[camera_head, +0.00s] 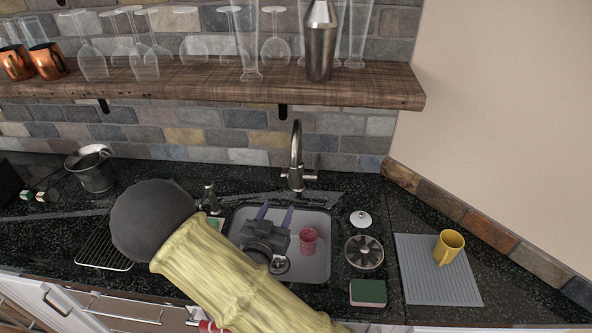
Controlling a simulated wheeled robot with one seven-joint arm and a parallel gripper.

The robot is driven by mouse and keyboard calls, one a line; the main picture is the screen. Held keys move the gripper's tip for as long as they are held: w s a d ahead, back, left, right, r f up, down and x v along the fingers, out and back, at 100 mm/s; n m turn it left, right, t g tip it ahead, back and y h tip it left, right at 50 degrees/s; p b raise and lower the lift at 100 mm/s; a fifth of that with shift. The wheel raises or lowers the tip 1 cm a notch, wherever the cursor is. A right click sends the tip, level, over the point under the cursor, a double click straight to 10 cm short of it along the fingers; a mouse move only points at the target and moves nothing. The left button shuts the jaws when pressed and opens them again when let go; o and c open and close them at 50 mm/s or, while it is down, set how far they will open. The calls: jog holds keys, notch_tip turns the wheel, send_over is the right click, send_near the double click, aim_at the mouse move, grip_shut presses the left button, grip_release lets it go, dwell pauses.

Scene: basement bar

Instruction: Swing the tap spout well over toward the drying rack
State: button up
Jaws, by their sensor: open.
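The metal tap (296,178) stands behind the sink (318,255), with small handles at its base. Its tall curved spout (296,140) looks roughly in line with the base; its exact heading is hard to tell. A wire drying rack (92,250) lies on the counter at left, partly hidden by my arm. My gripper (275,213) is over the sink, with two purple fingers spread apart and pointing toward the tap. It is open and empty, in front of and below the spout, apart from it.
A red cup (308,241) is in the sink. A dark pump (210,197) stands left of it. A drain strainer (363,252), white lid (360,219), sponge (368,292) and yellow mug (449,247) on a grey mat (415,270) are at right. A glass-laden wooden shelf (200,88) overhangs.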

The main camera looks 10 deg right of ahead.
aim_at(296, 153)
jog(key=p+x, duration=0.6)
jog(key=x, duration=1.1)
jog(key=shift+w+p, duration=0.15)
jog(key=shift+p, duration=0.2)
jog(key=shift+d, duration=0.1)
grip_shut()
